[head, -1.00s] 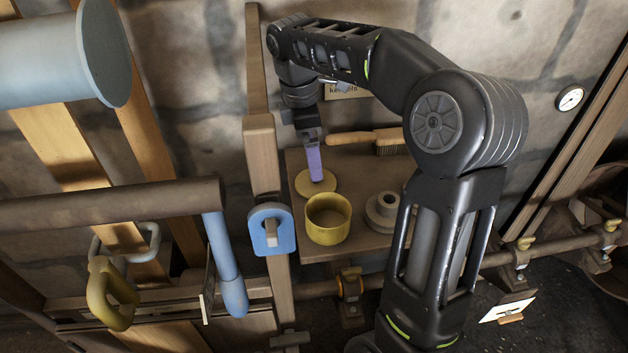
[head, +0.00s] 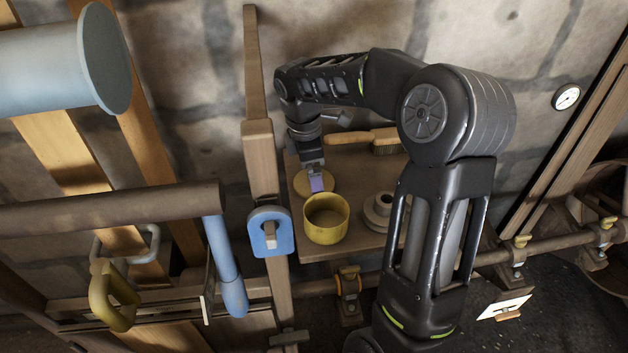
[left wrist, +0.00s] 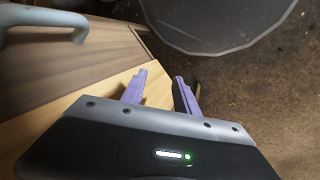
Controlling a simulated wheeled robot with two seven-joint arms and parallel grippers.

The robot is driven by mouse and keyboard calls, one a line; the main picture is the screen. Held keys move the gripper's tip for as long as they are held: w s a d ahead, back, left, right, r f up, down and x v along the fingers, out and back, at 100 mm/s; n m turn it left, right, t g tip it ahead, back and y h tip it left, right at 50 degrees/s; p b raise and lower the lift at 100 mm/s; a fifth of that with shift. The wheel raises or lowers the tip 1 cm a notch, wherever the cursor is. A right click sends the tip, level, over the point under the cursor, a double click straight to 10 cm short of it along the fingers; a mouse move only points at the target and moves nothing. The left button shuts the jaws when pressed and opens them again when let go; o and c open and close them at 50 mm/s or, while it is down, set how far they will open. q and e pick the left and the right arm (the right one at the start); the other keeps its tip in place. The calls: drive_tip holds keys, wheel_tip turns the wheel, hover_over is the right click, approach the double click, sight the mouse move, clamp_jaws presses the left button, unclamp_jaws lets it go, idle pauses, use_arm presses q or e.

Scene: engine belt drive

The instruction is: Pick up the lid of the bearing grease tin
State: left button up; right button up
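The yellow bearing grease tin (head: 326,219) stands uncovered on a small wooden shelf in the head view. Its lid, a flat yellow disc (head: 329,181), lies just behind the tin, toward the wall. My right gripper (head: 317,186) points down with its purple fingers at the lid and covers part of it. From this angle I cannot tell whether its fingers are apart or closed on the lid. My left gripper (left wrist: 161,78) shows only in the left wrist view, with its two purple fingers apart and nothing between them.
A flanged grey-beige part (head: 379,211) sits right of the tin. A wooden-handled brush (head: 370,137) lies at the shelf's back. A wooden post (head: 262,165) with a blue fitting (head: 271,232) stands close on the left. My right arm hides the shelf's right side.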

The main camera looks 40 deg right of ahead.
drive_tip(key=shift+f, duration=0.15)
drive_tip(key=shift+c, duration=0.3)
drive_tip(key=c, duration=1.1)
wheel_tip(320, 180, up, 10)
drive_tip(key=shift+r, duration=0.1)
idle(0.3)
idle(0.5)
